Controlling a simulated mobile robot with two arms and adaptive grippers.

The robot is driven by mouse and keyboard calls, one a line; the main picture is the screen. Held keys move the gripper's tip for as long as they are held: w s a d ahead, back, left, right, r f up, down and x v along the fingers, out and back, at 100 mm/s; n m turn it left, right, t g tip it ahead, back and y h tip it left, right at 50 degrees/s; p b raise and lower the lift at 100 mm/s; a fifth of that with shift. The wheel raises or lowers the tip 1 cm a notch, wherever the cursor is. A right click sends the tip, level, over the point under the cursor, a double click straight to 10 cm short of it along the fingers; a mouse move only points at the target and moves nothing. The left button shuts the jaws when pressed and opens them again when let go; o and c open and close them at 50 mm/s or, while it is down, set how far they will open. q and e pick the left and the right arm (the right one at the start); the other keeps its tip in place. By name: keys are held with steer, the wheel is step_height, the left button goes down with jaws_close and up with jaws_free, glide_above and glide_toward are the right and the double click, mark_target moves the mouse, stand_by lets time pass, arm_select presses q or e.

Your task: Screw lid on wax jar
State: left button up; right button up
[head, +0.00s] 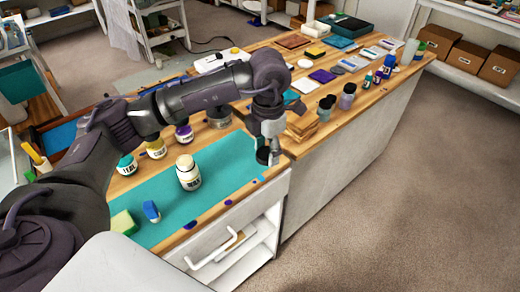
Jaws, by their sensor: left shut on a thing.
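The wax jar (188,174), cream with a dark-lettered label, stands upright on the teal mat (222,166). Its top is pale and rounded. My left arm reaches across from the left, over the back of the mat. My left gripper (269,155) points down near the mat's right end, to the right of the jar and apart from it. It is shut on a small dark round thing (263,156), which looks like the lid; the fingers partly hide it. My right gripper is out of view.
Behind the jar stand several labelled jars, one with a yellow lid (155,148). Wooden pieces (302,126) and bottles crowd the adjoining counter. The mat's middle is clear.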

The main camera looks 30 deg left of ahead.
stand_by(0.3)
arm_select(q)
steer(key=m, duration=0.2)
steer(key=s+m, duration=0.1)
steer(key=shift+s+d+f+m, duration=0.15)
steer(key=shift+m, duration=0.25)
steer(key=s+d+m, duration=0.1)
steer(key=s+m, duration=0.4)
steer(key=m, duration=0.8)
steer(key=s+f+m, duration=0.1)
steer(key=s+m, duration=0.4)
steer(key=m, duration=0.8)
steer(key=shift+s+d, duration=0.35)
steer(key=shift+s, duration=0.05)
steer(key=shift+f, duration=0.1)
